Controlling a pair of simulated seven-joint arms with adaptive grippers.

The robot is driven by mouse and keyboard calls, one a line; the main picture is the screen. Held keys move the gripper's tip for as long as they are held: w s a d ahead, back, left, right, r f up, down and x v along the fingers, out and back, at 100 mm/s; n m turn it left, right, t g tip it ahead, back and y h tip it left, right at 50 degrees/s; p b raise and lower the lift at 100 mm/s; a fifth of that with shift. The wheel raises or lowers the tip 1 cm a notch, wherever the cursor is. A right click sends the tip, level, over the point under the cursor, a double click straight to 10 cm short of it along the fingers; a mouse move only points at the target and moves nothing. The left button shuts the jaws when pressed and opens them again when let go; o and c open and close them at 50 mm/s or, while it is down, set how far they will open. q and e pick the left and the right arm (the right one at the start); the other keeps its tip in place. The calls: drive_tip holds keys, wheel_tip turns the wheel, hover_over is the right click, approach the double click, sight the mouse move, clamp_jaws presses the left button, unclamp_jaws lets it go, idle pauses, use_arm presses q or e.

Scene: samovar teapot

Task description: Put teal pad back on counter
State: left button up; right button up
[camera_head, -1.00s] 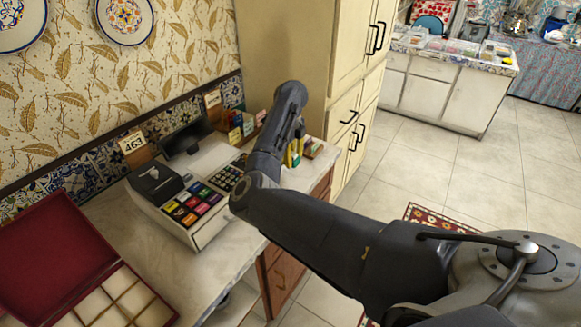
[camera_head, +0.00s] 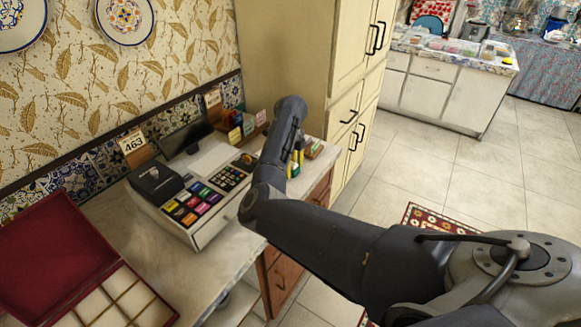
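I cannot make out a teal pad in the head view. My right arm (camera_head: 318,238) comes in from the lower right, and its forearm (camera_head: 277,145) rises over the right end of the marble counter (camera_head: 125,228). The fingers of my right gripper do not show clearly beside or behind the forearm, so I cannot tell whether it is open or holds anything. My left gripper is out of view.
A cash register (camera_head: 195,205) with coloured keys stands on the counter. An open red box (camera_head: 55,255) with pale compartments is at the lower left. Small coloured packets (camera_head: 237,128) stand at the back. A tall cream cabinet (camera_head: 290,60) rises behind my arm.

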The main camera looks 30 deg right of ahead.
drive_tip(key=shift+o, duration=0.9)
wheel_tip(320, 180, up, 12)
drive_tip(key=shift+r, duration=0.2)
